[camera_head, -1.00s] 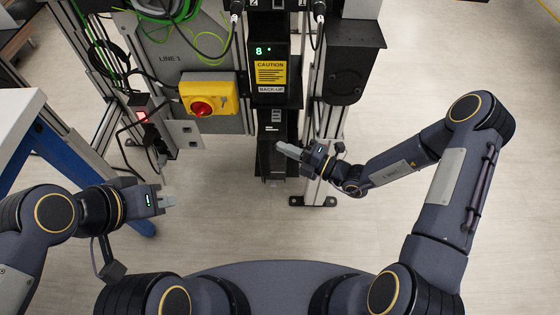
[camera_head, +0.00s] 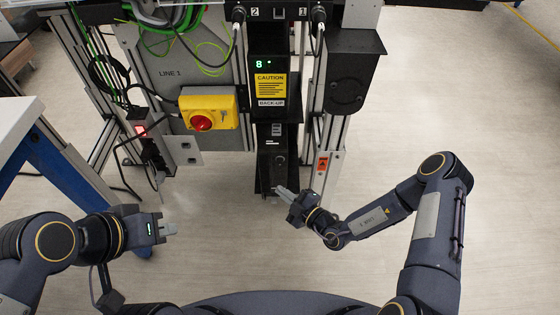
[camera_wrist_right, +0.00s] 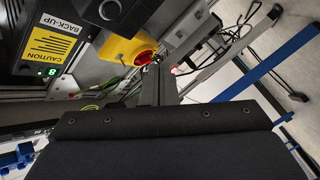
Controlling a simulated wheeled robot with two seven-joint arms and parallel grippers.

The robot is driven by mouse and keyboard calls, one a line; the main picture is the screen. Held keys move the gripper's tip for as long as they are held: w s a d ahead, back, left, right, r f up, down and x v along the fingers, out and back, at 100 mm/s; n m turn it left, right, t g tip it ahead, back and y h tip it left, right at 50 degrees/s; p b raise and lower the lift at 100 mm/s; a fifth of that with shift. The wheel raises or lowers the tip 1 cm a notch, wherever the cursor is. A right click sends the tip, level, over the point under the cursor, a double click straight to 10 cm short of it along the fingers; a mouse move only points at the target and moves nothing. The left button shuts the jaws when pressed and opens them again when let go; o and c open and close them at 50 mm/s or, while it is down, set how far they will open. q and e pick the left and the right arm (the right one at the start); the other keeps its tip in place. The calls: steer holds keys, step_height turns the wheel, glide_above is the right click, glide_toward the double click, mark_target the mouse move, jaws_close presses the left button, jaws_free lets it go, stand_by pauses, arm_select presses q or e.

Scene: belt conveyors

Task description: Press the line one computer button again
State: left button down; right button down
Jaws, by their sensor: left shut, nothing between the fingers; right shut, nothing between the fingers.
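A black computer unit (camera_head: 272,167) stands low in the rack, under the back-up box with the yellow caution label. A small round button-like spot (camera_head: 280,160) shows on its front. In the right wrist view a round button-like part (camera_wrist_right: 109,9) shows on a black box at the top. My right gripper (camera_head: 277,191) is shut and empty, just below and in front of the computer unit; I cannot tell whether it touches it. Its fingers also show in the right wrist view (camera_wrist_right: 153,84). My left gripper (camera_head: 172,228) is shut and empty at lower left, away from the rack.
A yellow box with a red rotary switch (camera_head: 202,122) is mounted left of the rack, beside the LINE 1 panel (camera_head: 170,88). The back-up box (camera_head: 270,70) shows a green 8. A blue-legged table (camera_head: 60,165) stands at left. Open floor lies right of the rack.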

mark_target(280, 160)
steer(key=w+b, duration=0.3)
steer(key=w, duration=0.5)
steer(key=shift+w, duration=0.2)
stand_by(1.8)
steer(key=shift+w, duration=0.4)
steer(key=shift+w, duration=0.4)
stand_by(0.5)
steer(key=shift+s, duration=0.1)
steer(key=shift+s+p, duration=0.4)
steer(key=shift+s, duration=0.35)
steer(key=shift+s, duration=0.1)
